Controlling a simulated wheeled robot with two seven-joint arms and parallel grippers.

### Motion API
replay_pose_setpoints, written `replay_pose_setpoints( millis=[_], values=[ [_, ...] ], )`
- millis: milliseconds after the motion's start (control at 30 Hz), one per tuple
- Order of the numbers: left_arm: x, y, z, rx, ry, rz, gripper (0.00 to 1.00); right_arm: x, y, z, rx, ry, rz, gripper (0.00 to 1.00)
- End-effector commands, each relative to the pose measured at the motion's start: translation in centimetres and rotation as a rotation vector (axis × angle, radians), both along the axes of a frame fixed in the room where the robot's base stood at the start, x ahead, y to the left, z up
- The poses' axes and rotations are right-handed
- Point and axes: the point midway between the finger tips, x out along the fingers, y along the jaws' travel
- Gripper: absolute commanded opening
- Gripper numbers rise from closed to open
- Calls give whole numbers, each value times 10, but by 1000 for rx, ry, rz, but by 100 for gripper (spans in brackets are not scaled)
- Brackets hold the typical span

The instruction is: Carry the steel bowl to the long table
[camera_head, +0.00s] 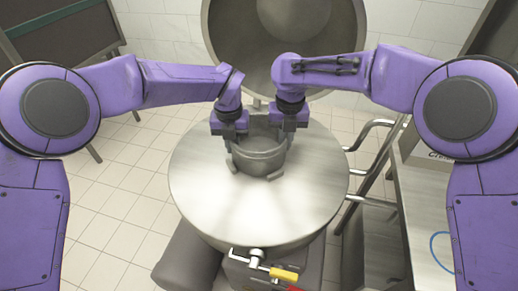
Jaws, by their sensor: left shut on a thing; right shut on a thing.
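The steel bowl (260,158) is a small grey metal bowl above the round steel top (210,190) of a large vessel, near its middle. I cannot tell whether it rests on that top or is lifted just off it. My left gripper (232,150) is shut on the bowl's left rim. My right gripper (286,143) is shut on the bowl's right rim. The fingers partly hide the bowl's sides. I cannot tell whether the steel surface at the right is the long table.
A large round steel lid (260,45) stands open behind the bowl. Metal rails (372,150) and a steel counter (425,220) are at the right. A valve with a yellow handle (284,274) juts out in front. A dark board (60,45) stands at the back left. Tiled floor (125,190) is clear at left.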

Motion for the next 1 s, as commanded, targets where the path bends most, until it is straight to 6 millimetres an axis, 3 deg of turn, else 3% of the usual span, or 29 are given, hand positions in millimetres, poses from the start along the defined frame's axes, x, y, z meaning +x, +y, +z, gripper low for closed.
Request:
replay_pose_setpoints(
  millis=[467,800,1000],
  values=[
    [1,0,7,-1,-3,0,0,1,0,8,2,-5,0,0],
    [1,0,45,-1,-2,0,0,1,1,46,2,-4,0,0],
    [0,0,53,-1,-2,0,0,1,1,54,2,-3,0,0]
  ],
)
